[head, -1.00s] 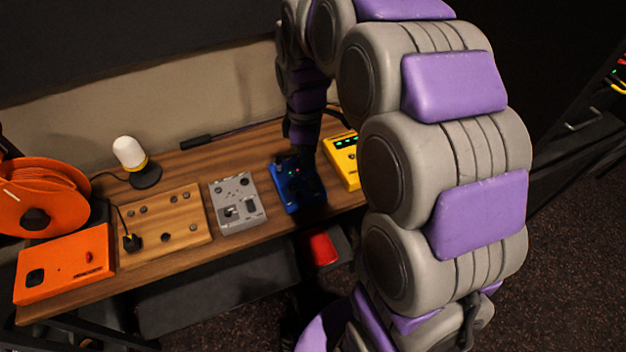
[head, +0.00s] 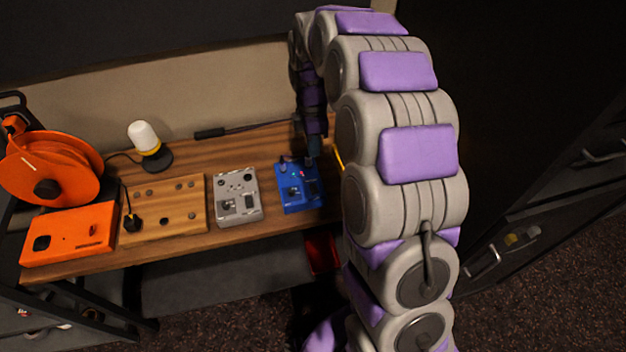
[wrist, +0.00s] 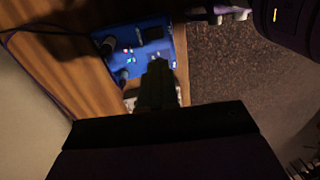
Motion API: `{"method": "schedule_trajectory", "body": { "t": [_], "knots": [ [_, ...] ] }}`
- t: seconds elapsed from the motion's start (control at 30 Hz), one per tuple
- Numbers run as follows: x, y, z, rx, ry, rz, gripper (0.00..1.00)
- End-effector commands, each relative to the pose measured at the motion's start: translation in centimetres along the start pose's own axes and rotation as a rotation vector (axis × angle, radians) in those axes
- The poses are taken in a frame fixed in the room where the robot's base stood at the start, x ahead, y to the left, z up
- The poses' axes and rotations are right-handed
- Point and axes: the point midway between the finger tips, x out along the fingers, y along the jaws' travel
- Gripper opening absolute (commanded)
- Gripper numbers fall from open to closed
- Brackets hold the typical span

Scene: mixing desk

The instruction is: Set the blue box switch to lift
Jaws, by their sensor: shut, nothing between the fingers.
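The blue box (head: 296,195) lies on the wooden desk, to the right of the grey box, with dark knobs and small lit lights on its face. It also shows in the wrist view (wrist: 133,66), at the top. My gripper (wrist: 158,66) is shut and empty, its dark fingertips over the lower edge of the blue box in the wrist view. I cannot tell whether it touches the box. In the head view my gripper (head: 313,150) is small and dark at the box's far right side. The switch's setting is too small to read.
The grey box (head: 237,208), a wooden panel (head: 165,225) and an orange box (head: 70,240) stand left along the desk (head: 180,252). A white-topped lamp (head: 145,138) and an orange reel (head: 50,165) are behind. A red bin (head: 322,252) is below the front edge.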

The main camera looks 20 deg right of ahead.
Motion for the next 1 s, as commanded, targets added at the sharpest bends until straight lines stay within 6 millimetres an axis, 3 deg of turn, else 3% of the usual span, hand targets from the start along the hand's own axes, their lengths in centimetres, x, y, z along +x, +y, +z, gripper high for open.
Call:
{"method": "schedule_trajectory", "body": {
  "t": [0.17, 0.7, 1.0],
  "knots": [
    [1.4, 0.0, -0.3, 0.001, -0.002, -0.001, 0.00],
    [11.4, -0.1, -0.2, 0.002, -0.001, -0.005, 0.00],
    [13.9, -0.1, -0.4, 0.002, -0.003, -0.002, 0.00]
  ]
}}
